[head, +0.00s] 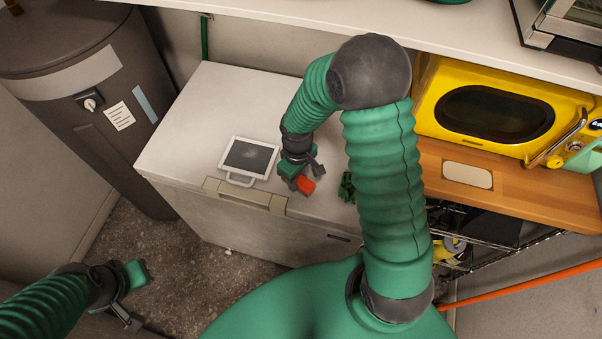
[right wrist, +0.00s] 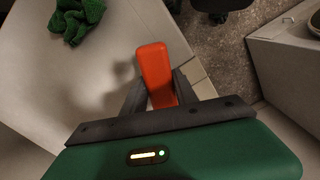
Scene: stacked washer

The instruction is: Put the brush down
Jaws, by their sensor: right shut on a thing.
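The brush (right wrist: 155,70) shows as an orange-red block-like handle between the fingers of my right gripper (right wrist: 162,84); no bristles are visible. In the head view my right gripper (head: 301,177) is over the front part of the white chest lid (head: 200,120), with the red brush end (head: 305,185) near the lid's front edge. It is shut on the brush. Whether the brush touches the lid cannot be told. My left gripper (head: 130,294) is at the lower left, away from the lid, and its finger gap is unclear.
A white-framed dark panel with a handle (head: 249,159) lies on the lid left of my right gripper. A crumpled green cloth (head: 347,187) lies to the right, partly behind my arm. A yellow microwave (head: 490,112) stands on a wooden shelf. A dark cylinder (head: 80,100) stands left.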

